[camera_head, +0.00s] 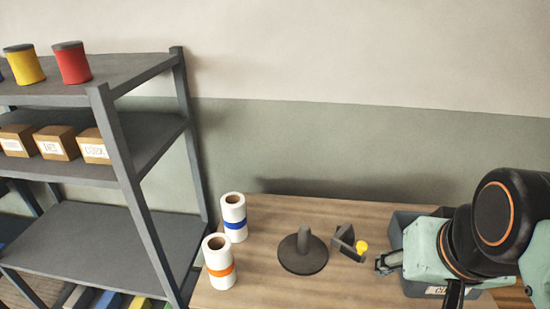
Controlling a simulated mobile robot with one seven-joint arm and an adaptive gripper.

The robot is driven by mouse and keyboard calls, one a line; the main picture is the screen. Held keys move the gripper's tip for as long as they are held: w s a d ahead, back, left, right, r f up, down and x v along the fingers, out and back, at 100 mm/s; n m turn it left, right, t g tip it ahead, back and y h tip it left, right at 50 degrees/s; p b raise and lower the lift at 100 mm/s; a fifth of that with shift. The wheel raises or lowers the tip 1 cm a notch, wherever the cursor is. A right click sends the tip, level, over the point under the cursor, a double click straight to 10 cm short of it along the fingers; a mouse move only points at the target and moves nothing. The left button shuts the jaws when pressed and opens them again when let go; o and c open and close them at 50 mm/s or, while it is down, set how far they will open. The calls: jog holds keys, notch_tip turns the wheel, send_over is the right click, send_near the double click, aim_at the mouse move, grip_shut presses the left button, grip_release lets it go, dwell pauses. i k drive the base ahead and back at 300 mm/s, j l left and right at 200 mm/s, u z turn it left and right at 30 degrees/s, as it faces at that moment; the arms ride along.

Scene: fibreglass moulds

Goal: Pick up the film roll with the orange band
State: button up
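The film roll with the orange band (219,262) stands upright near the left front of the wooden table (330,218). A similar white roll with a blue band (234,217) stands upright just behind it and slightly right. My gripper (380,264) is at the right side of the table, well apart from both rolls, pointing left. Its fingers are small and dark in this view, so I cannot tell whether they are open or shut.
A dark round-based stand (303,254) and a grey angled block with a yellow knob (343,240) stand between my gripper and the rolls. A grey bin (398,222) lies partly behind my arm. A shelf rack (128,165) stands close left of the table.

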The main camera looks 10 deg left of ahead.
aim_at(218, 249)
jog(key=j+u, duration=0.15)
jog(key=u, duration=0.25)
jog(key=j+u, duration=0.15)
jog(key=u, duration=0.25)
jog(key=j+u, duration=0.15)
jog(key=u, duration=0.25)
